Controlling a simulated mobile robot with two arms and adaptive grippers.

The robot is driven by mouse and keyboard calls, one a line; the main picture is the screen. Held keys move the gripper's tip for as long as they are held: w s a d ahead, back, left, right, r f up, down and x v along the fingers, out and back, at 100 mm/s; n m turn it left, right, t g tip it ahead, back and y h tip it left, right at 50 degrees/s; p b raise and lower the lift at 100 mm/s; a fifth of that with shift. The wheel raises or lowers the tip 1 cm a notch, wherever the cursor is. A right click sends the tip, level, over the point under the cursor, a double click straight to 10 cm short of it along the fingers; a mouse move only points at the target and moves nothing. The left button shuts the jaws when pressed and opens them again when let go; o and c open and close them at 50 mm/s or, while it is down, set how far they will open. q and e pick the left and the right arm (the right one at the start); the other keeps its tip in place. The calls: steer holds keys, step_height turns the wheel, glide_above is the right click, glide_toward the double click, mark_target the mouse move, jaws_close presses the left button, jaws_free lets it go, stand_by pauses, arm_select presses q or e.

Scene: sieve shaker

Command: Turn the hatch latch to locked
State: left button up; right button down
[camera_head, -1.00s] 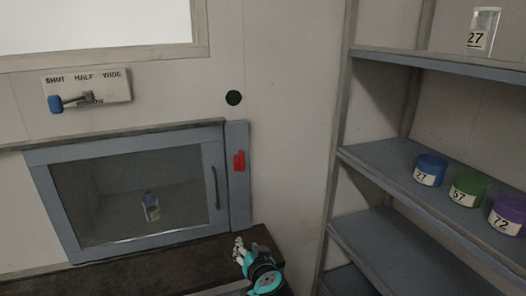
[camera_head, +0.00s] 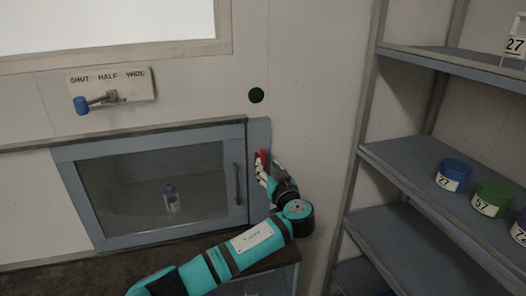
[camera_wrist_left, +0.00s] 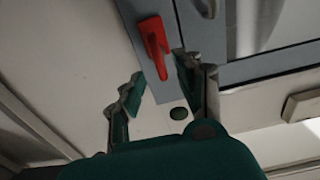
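The red hatch latch (camera_head: 261,156) is on the grey frame strip right of the hatch door (camera_head: 84,202). My left gripper (camera_head: 262,170) is at the latch and partly covers it in the head view. In the left wrist view, the latch (camera_wrist_left: 152,40) shows as a red lever on a grey plate, with its longer end reaching between the open fingers of the left gripper (camera_wrist_left: 158,78). I cannot tell whether a finger touches it. The hatch door looks closed, and a small bottle (camera_head: 171,201) stands behind its glass. My right gripper is not in view.
A dark green disc (camera_head: 256,95) is on the wall above the latch. Shelves (camera_head: 383,157) with numbered blue (camera_head: 453,174) and green (camera_head: 491,198) tubs stand at right. A dark counter (camera_head: 45,281) runs below.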

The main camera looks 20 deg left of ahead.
mark_target(264, 160)
arm_select(q)
steer(key=shift+p+x, duration=0.75)
steer(key=shift+x, duration=2.25)
steer(key=shift+c, duration=0.4)
jaws_close()
